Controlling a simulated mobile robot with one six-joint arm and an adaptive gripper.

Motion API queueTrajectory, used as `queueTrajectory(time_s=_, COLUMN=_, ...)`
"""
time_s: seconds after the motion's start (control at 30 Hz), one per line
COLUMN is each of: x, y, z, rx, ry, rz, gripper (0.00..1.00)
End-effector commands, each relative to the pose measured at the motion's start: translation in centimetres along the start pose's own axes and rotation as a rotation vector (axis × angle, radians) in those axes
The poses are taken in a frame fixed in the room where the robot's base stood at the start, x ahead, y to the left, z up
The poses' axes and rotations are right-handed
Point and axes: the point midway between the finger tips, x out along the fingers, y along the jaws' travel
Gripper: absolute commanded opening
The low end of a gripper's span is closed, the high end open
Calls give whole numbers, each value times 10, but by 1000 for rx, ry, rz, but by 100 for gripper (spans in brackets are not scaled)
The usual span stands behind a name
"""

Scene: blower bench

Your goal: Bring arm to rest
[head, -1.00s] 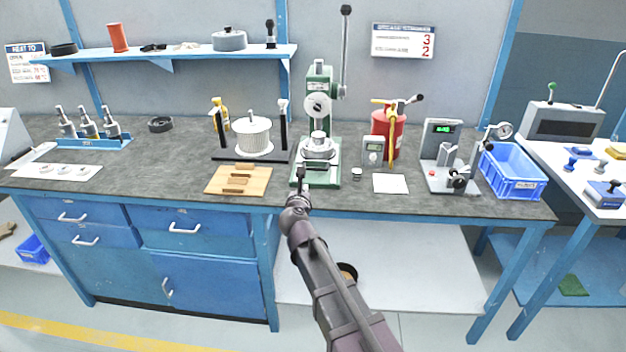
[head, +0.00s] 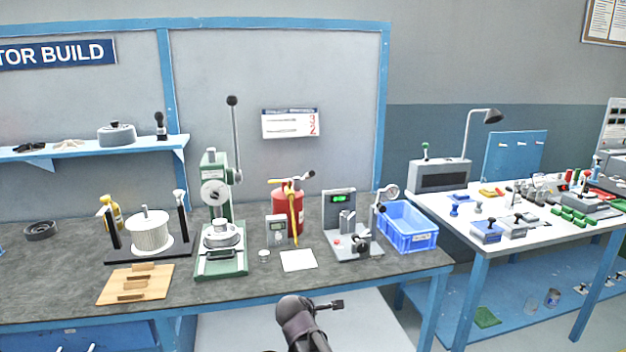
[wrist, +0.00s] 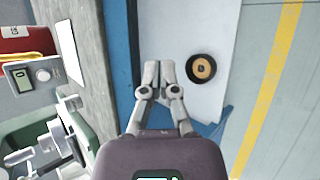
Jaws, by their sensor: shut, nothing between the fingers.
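My gripper (wrist: 161,75) shows in the wrist view with its two fingers together and nothing between them. It hangs over the front edge of the bench, above the white lower shelf. In the head view my gripper (head: 337,304) is at the bottom middle, just in front of the bench (head: 230,292), pointing right. It touches nothing that I can see.
The green press (head: 221,225), red canister (head: 288,208), grey gauge stand (head: 345,225) and blue bin (head: 410,238) stand on the bench. A round black-and-tan part (wrist: 201,68) lies on the lower shelf. A white table (head: 540,225) stands at right.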

Motion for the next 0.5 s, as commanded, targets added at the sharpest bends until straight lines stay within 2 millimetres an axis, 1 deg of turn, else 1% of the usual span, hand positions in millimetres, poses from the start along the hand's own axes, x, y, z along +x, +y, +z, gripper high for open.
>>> queueTrajectory(time_s=0.03, x=3, y=-16, z=19, rx=107, ry=-9, rz=-58, gripper=0)
queueTrajectory(time_s=0.2, x=8, y=-64, z=63, rx=472, ry=-46, rz=-250, gripper=0)
queueTrajectory(time_s=0.4, x=1, y=-120, z=104, rx=885, ry=-125, rz=-471, gripper=0)
queueTrajectory(time_s=0.5, x=-7, y=-144, z=118, rx=1069, ry=-174, rz=-575, gripper=0)
